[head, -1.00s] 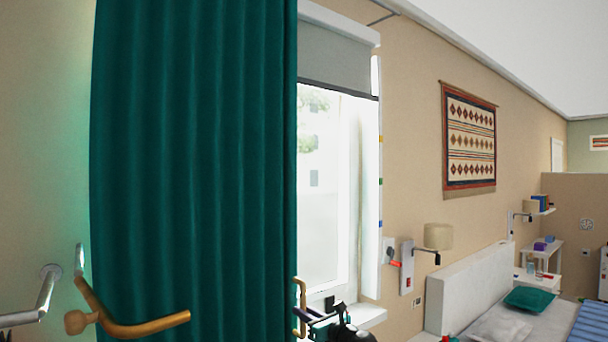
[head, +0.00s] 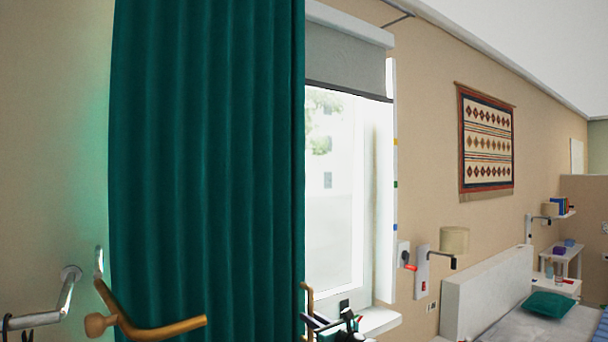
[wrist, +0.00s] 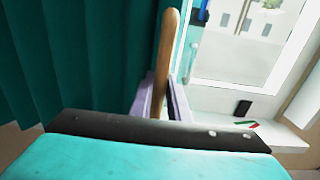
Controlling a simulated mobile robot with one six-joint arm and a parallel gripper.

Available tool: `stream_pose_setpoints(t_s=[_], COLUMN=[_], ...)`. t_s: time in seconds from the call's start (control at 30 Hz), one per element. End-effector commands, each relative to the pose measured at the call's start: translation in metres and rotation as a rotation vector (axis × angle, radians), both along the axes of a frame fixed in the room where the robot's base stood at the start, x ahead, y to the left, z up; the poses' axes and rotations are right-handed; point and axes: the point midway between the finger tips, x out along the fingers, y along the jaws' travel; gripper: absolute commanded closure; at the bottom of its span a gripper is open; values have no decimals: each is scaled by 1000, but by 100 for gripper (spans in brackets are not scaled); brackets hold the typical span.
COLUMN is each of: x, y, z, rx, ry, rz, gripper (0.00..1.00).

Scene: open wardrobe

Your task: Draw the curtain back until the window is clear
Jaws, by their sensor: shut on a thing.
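The green curtain (head: 205,160) hangs in folds over the left of the window, and its right edge cuts across the pane. The bright window (head: 335,190) shows to the right of that edge; what lies behind the cloth is hidden. A tan upright handle (head: 309,298) is at the curtain's right edge, low down; it also shows in the wrist view (wrist: 167,55). My gripper (head: 320,323) is at this handle. In the wrist view its pale lilac fingers (wrist: 164,103) are shut on the handle, one on each side.
A grey blind (head: 345,70) covers the window's top. The sill (head: 378,321) is right of my gripper. A wooden curved bar (head: 150,325) and a metal wall rail (head: 62,297) stand at the lower left. A lamp (head: 453,240) and bed (head: 490,290) are to the right.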

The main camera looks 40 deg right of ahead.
Motion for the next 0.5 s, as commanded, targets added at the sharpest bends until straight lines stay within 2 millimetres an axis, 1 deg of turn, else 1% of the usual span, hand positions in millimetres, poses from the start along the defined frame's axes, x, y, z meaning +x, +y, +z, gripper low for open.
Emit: stream_pose_setpoints(t_s=[0.03, 0.5], x=[0, 2], y=[6, 33], z=[1, 1], rx=[0, 1], ry=[0, 0], rz=[3, 3], gripper=[97, 97])
